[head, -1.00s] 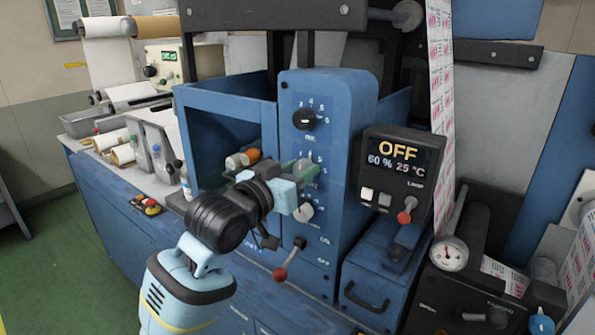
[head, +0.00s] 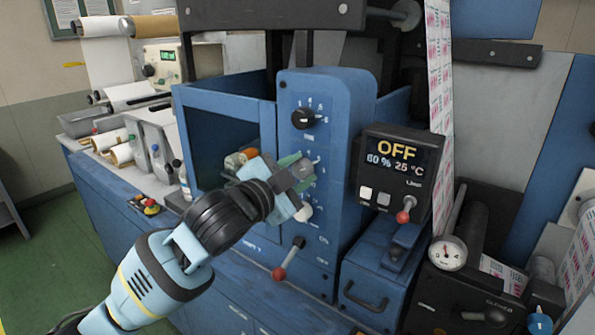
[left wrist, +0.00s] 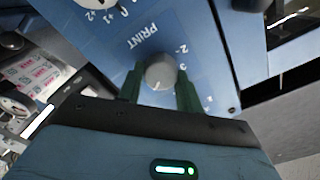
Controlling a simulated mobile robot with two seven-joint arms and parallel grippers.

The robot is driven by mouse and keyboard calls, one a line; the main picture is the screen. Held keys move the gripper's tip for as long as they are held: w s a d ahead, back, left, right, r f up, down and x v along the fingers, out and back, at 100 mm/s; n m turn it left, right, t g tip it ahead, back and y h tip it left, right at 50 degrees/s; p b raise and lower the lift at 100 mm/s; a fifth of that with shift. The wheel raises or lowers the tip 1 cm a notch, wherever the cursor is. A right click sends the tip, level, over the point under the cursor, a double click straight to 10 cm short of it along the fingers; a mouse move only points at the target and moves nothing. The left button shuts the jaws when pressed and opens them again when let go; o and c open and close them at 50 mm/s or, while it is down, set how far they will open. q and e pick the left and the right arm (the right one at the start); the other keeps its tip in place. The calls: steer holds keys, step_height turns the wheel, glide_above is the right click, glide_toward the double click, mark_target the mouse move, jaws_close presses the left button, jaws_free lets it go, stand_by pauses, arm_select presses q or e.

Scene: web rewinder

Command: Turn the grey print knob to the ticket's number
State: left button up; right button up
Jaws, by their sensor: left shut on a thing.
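The grey print knob (left wrist: 160,72) sits on the blue panel by the word PRINT in the left wrist view. It also shows in the head view (head: 301,169), partly covered by my left gripper (head: 291,172). The green fingers of my left gripper (left wrist: 159,88) stand on both sides of the knob and are shut on it. Dial numbers, among them 2 and 3, curve along one side of the knob. Which number its mark points at is too small to tell. I cannot make out the ticket. My right gripper is not in view.
A black knob (head: 304,118) is above on the same panel, and a white knob (head: 303,212) and red-tipped lever (head: 288,260) are below. A dark display box (head: 400,165) reading OFF stands to the right. An open blue bin (head: 222,95) is to the left.

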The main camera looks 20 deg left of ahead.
arm_select(q)
steer(key=m, duration=0.4)
steer(key=shift+f+m, duration=0.1)
steer(key=shift+m, duration=0.2)
stand_by(0.3)
steer(key=o, duration=1)
steer(key=shift+v, duration=3.9)
